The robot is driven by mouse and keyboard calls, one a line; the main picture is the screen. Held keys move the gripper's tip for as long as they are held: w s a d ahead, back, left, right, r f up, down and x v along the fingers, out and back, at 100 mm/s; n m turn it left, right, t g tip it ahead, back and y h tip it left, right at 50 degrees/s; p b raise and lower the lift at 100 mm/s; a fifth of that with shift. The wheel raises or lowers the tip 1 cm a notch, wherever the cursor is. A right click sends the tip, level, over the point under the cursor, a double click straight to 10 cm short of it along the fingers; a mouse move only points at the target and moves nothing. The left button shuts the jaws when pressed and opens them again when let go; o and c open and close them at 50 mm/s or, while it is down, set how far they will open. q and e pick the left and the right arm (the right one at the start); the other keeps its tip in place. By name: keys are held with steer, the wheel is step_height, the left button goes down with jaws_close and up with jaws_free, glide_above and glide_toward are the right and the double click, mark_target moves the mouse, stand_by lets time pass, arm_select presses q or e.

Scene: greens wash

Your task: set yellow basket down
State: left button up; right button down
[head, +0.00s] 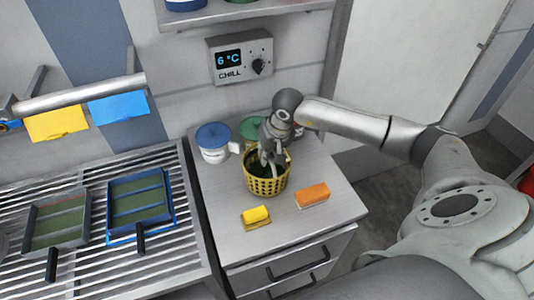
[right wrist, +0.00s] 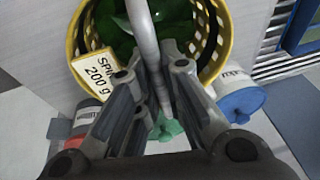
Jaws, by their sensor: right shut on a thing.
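The yellow basket (head: 268,186) is upright at the middle of the grey counter (head: 228,215), with dark green leaves inside. I cannot tell for sure whether its bottom touches the top. My right gripper (head: 271,155) is above it, shut on its pale arched handle. In the right wrist view the handle runs between the fingers of the right gripper (right wrist: 160,75). The basket's rim (right wrist: 219,45) and a label (right wrist: 100,73) reading "SPIN… 200 g" show there. My left gripper is not in view.
Framed trays (head: 141,200) rest on the slatted rack at left.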

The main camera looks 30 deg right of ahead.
steer(key=c, duration=1.6)
jaws_free()
steer(key=shift+o, duration=0.2)
steer(key=shift+r+p, duration=0.2)
steer(key=shift+p, duration=0.15)
steer(key=shift+r+b, duration=0.25)
steer(key=shift+b, duration=0.1)
steer(key=b+v, duration=0.3)
steer(key=v, duration=0.8)
steer(key=shift+s+r+b, duration=0.15)
steer(key=shift+s+b, duration=0.1)
steer(key=shift+b, duration=0.05)
